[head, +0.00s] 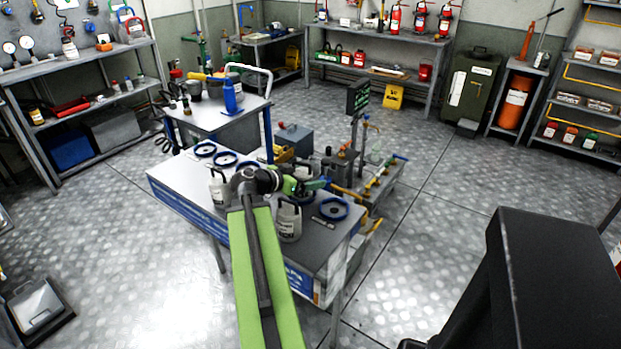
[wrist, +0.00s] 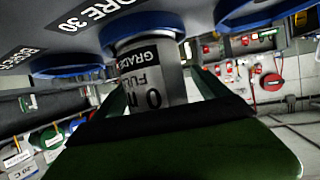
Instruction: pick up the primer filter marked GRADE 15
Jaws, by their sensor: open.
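In the wrist view, a pale grey canister (wrist: 150,80) with a black and white label stands at a blue ring (wrist: 145,32) on the bench, appearing upside down. Its label shows "GRADE" and "FULL"; the grade number cannot be read. My gripper (wrist: 160,100) is open, with one finger on each side of the canister; contact cannot be told. In the head view my gripper (head: 312,186) is low over the bench, and I cannot make out this canister behind it. Two whitish labelled containers (head: 288,221) and (head: 217,188) stand near my arm.
The grey bench (head: 180,172) carries other blue rings (head: 205,150), with an empty-looking one (head: 333,208) at right. Valve piping (head: 370,185) stands close at right. Open floor (head: 440,200) lies farther right.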

